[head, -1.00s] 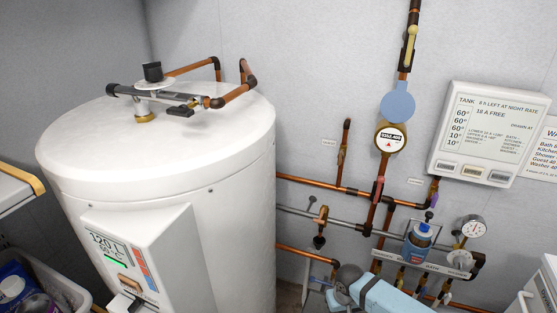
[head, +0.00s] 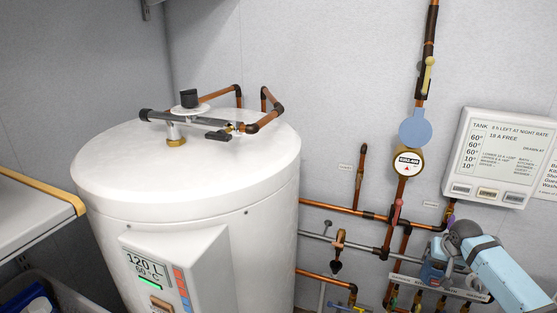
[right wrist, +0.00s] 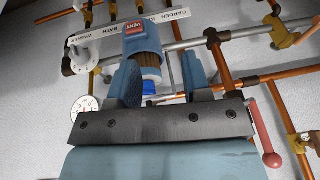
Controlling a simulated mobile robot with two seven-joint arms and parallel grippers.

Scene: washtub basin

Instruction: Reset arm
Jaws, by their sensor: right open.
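My right gripper (head: 440,254) is at the pipework low on the right of the head view, small and partly hidden by my own light-blue arm. In the right wrist view my right gripper (right wrist: 160,82) is open, with its two blue fingers apart. A blue fitting with a red VENT label (right wrist: 142,40) and a bright blue knob below it shows between the fingers. I cannot tell whether the fingers touch it. My left gripper is in neither view.
A white water tank (head: 190,175) fills the left middle. A shelf with a yellow edge (head: 35,215) is at far left. Copper pipes (head: 345,207) and a round meter (head: 408,163) line the wall. A red-handled lever (right wrist: 268,150) is beside the gripper. A white panel (head: 495,155) hangs at right.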

